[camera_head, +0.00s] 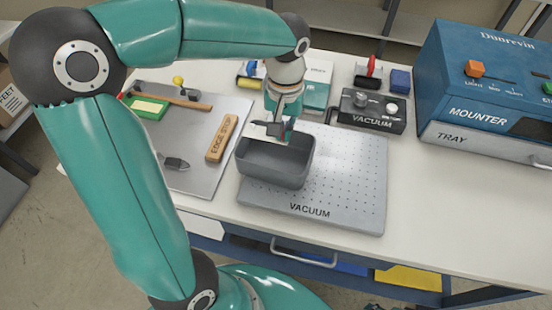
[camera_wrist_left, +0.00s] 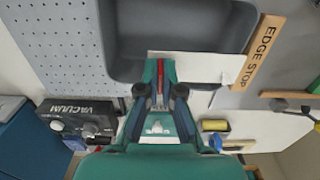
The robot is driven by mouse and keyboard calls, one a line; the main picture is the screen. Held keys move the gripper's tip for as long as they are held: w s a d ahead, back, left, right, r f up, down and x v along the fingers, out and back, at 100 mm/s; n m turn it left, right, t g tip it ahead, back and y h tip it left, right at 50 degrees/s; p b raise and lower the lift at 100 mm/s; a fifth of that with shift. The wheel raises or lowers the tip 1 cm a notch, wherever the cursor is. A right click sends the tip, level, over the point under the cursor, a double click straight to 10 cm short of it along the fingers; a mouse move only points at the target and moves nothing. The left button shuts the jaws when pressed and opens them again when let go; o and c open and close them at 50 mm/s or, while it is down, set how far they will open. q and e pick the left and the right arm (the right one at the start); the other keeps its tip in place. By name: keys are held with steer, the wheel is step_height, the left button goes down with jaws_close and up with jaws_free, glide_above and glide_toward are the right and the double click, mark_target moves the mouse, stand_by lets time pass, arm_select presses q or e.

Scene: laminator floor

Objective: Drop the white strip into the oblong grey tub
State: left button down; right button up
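The oblong grey tub (camera_head: 272,177) stands open on the left part of the perforated vacuum plate. My left gripper (camera_head: 281,138) points down over the tub's far part. It appears shut on the white strip (camera_wrist_left: 205,67), near one end; the strip sticks out sideways from the fingertips (camera_wrist_left: 160,70). In the left wrist view the strip crosses the rim of the tub (camera_wrist_left: 120,70). In the head view the gripper partly hides the strip. A narrow red part shows between the fingers. My right gripper is not in view.
A wooden edge stop (camera_head: 221,138) lies on the grey mat left of the tub. The vacuum box (camera_head: 372,111) and blue mounter (camera_head: 480,85) stand behind and right. The vacuum plate (camera_head: 345,180) is clear right of the tub. My left arm covers the left side.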

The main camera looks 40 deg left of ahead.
arm_select(q)
steer(key=shift+f+b, duration=0.4)
steer(key=shift+f, duration=0.45)
steer(key=c, duration=1.2)
jaws_free()
steer(key=shift+s, duration=0.1)
steer(key=shift+c, duration=0.2)
steer(key=shift+r, duration=0.1)
step_height(320, 180, up, 12)
steer(key=shift+f, duration=0.1)
